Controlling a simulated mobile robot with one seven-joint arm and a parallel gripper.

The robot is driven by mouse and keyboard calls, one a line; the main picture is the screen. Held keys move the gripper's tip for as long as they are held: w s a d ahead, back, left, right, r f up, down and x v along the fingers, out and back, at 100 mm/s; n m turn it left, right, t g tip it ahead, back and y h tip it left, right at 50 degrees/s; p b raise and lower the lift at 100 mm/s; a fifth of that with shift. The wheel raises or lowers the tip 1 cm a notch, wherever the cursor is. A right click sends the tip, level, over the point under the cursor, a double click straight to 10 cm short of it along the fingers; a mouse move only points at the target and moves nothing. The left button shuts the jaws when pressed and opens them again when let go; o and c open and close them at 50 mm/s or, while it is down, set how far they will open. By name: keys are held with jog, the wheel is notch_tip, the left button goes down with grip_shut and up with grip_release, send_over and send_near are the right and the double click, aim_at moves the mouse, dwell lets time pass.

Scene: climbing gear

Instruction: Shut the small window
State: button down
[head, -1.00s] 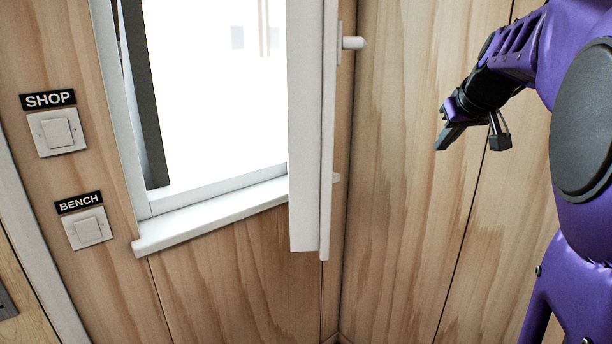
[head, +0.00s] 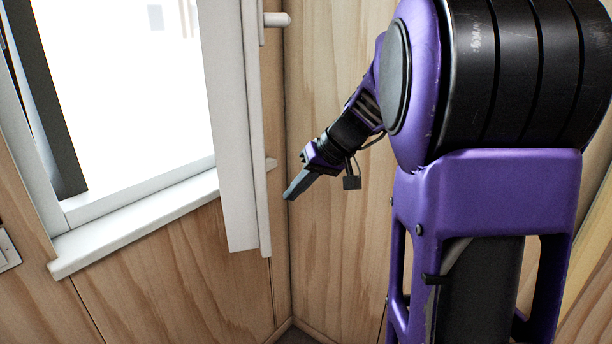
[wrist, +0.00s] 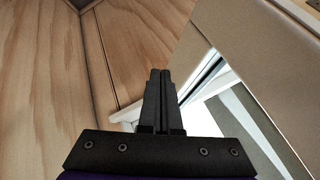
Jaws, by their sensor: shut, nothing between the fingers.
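The small window's white sash (head: 228,130) stands swung open into the room, seen nearly edge-on in the head view. Its bright opening (head: 120,95) and white frame with a sill (head: 140,225) are to the left. A white peg-like handle (head: 277,19) sticks out from the sash's right side near the top. My gripper (head: 290,192) is shut and empty, just right of the sash's lower part, pointing down and left. In the wrist view, my gripper's closed fingers (wrist: 159,85) point toward the room corner, with a pale panel (wrist: 255,75), likely the sash, close on the right.
Plywood walls (head: 335,240) meet in a corner right behind the sash and my gripper. A light switch (head: 8,249) is on the wall at the far left. My purple arm fills the right side.

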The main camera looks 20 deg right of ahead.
jog(key=shift+w+a+f, duration=0.15)
jog(key=shift+a+f, duration=0.05)
jog(key=shift+a, duration=0.9)
jog(key=shift+w+a+f, duration=0.15)
jog(key=shift+a, duration=0.95)
jog(key=shift+a, duration=0.1)
